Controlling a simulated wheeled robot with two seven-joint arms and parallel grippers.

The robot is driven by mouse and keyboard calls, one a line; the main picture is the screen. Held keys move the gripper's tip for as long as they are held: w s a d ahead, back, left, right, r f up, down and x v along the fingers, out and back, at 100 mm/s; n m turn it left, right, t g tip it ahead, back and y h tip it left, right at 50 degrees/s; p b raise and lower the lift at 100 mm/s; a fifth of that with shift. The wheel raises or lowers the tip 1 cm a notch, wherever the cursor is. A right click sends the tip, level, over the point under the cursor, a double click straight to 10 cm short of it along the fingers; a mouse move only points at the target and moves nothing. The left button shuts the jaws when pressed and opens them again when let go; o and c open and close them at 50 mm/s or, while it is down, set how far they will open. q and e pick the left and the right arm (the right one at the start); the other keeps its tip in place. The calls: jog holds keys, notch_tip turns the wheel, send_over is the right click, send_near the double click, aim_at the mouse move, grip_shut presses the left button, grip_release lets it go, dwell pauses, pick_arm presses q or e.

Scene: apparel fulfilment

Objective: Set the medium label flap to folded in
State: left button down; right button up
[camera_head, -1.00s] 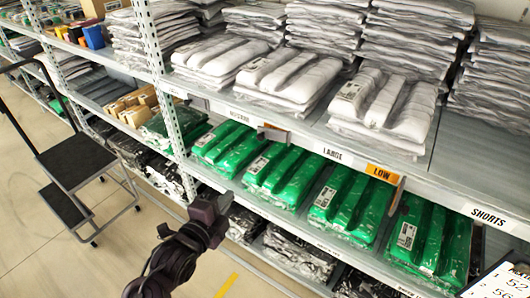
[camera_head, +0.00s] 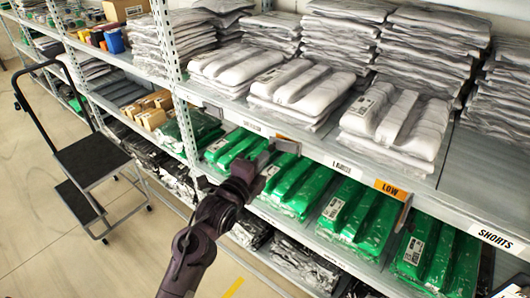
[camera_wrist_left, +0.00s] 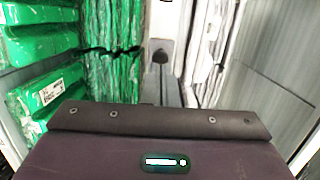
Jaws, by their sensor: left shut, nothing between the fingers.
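The medium label flap (camera_head: 285,146) is a small grey plate with a little orange at its upper left, on the shelf edge just right of a label strip (camera_head: 252,127) too small to read surely. How far it is folded I cannot tell. My left gripper (camera_head: 262,157) is shut and empty, just left of and below the flap; I cannot tell whether they touch. In the left wrist view, the gripper body fills the bottom and a grey upright piece with a dark tip (camera_wrist_left: 160,56) shows ahead. My right gripper is not in view.
An orange LOW flap (camera_head: 391,190) stands out farther right, by the large label (camera_head: 343,167). Green bagged garments (camera_head: 357,215) lie below the edge, white stacks (camera_head: 300,88) above. A black step cart (camera_head: 92,160) stands left on open floor.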

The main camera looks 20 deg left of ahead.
aim_at(271, 143)
pick_arm(q)
jog(key=shift+w+d, duration=0.2)
jog(key=shift+w, duration=0.8)
jog(key=shift+w, duration=0.1)
jog(key=shift+w+a+m+g+h, duration=0.15)
jog(key=shift+w+a+m+h, duration=0.2)
jog(key=shift+w+h, duration=0.25)
jog(key=shift+w+a+m+g+h, duration=0.15)
jog(key=shift+w+a+m+h, duration=0.1)
jog(key=shift+w+m+h, duration=0.3)
jog(key=shift+s, duration=0.1)
